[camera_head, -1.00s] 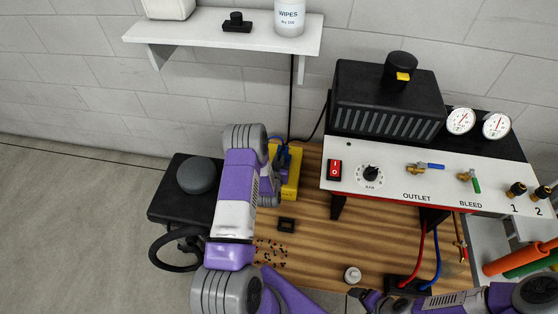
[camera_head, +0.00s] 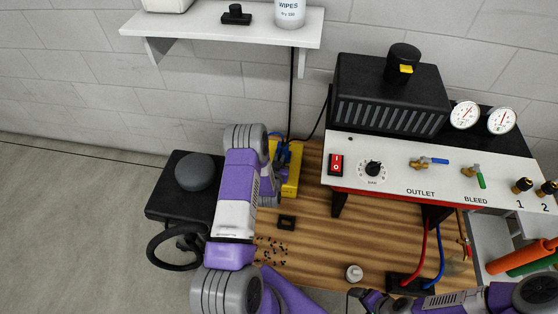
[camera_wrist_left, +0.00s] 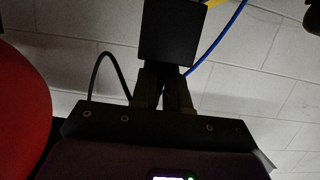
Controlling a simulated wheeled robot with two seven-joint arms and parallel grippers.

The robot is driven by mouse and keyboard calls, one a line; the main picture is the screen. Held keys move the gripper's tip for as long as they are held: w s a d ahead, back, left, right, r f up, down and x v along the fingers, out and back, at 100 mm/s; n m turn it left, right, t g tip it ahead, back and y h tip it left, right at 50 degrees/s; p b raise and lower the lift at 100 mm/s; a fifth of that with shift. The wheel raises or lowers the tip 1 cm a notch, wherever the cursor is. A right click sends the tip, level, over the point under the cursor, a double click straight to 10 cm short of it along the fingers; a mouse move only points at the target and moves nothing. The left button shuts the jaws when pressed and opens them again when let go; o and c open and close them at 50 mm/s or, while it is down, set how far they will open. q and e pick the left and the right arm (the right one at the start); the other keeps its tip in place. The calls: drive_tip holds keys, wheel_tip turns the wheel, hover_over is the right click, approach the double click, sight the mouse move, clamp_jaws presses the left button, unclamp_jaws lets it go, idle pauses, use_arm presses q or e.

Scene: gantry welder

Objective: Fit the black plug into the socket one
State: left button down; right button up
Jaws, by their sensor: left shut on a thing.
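My left gripper (camera_wrist_left: 166,88) is shut on a black square block (camera_wrist_left: 168,34), which looks like the black plug. In the head view the left gripper (camera_head: 276,168) is at the yellow block (camera_head: 292,172) at the bench's back left; my arm partly hides it, and the plug cannot be made out there. Fittings marked 1 (camera_head: 521,185) and 2 (camera_head: 547,188) stick out of the white panel at the right. I cannot tell whether 1 is the socket one. My right gripper (camera_head: 361,296) is low at the bench's front edge, its jaws unclear.
The wooden bench (camera_head: 325,235) has free room in the middle. A small black square piece (camera_head: 287,222), brown bits and a round white piece (camera_head: 354,273) lie on it. A black cable and a blue cable (camera_wrist_left: 222,38) run behind the plug.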

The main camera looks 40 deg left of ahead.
use_arm(q)
drive_tip(key=shift+f, duration=0.15)
drive_tip(key=c, duration=1.1)
unclamp_jaws()
drive_tip(key=shift+o, duration=0.2)
drive_tip(key=p+v, duration=0.2)
drive_tip(key=v, duration=0.5)
drive_tip(key=shift+s, duration=0.2)
drive_tip(key=shift+d, duration=0.15)
